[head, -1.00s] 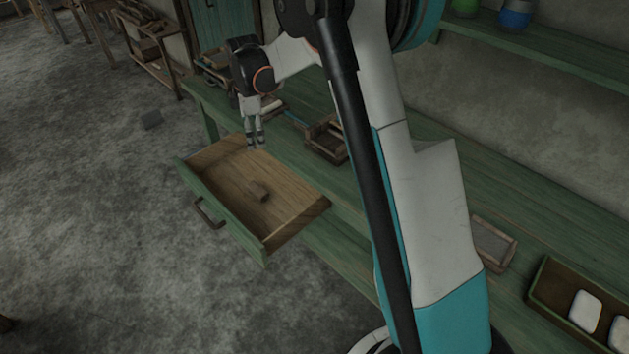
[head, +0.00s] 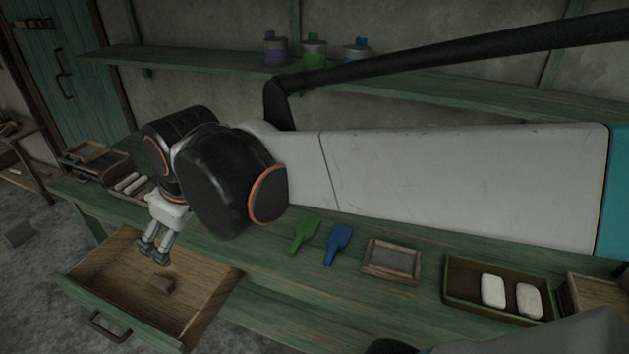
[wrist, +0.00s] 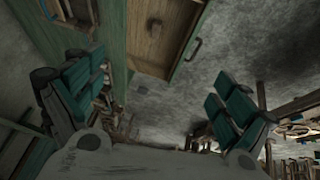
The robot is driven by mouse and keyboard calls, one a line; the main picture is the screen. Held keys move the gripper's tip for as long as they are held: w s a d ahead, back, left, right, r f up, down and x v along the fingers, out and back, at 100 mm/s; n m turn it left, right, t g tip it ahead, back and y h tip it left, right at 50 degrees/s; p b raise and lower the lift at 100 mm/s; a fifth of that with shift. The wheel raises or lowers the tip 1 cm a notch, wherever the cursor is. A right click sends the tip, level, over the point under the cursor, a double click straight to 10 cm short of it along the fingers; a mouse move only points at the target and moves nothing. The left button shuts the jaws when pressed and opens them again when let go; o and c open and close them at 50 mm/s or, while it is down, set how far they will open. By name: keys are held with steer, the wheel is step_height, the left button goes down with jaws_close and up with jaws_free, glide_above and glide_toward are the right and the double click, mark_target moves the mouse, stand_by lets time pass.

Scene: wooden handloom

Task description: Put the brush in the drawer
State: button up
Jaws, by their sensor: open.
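The drawer (head: 215,292) is pulled open under the green workbench, with a bare wooden inside. A small brown block-like thing (head: 161,284), which looks like the brush, lies on its floor; at this size I cannot be certain what it is. My gripper (head: 154,256) hangs over the drawer's back part, above and apart from the brown thing. In the wrist view my gripper's teal fingers (wrist: 160,98) are spread wide with nothing between them. The drawer (wrist: 177,62) also shows at the top of that view.
On the bench (head: 265,262) are a green scoop-like tool (head: 304,233), a blue one (head: 338,243), a small wooden frame (head: 391,262) and a tray (head: 452,297) with two white blocks. A shelf (head: 195,58) with several pots runs behind.

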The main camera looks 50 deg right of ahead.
steer(key=s+f+m+t, duration=0.1)
steer(key=s+f+m, duration=0.2)
steer(key=s, duration=0.5)
steer(key=shift+s+m, duration=0.35)
steer(key=shift+m, duration=0.15)
steer(key=shift+d, duration=0.1)
steer(key=shift+c, duration=0.6)
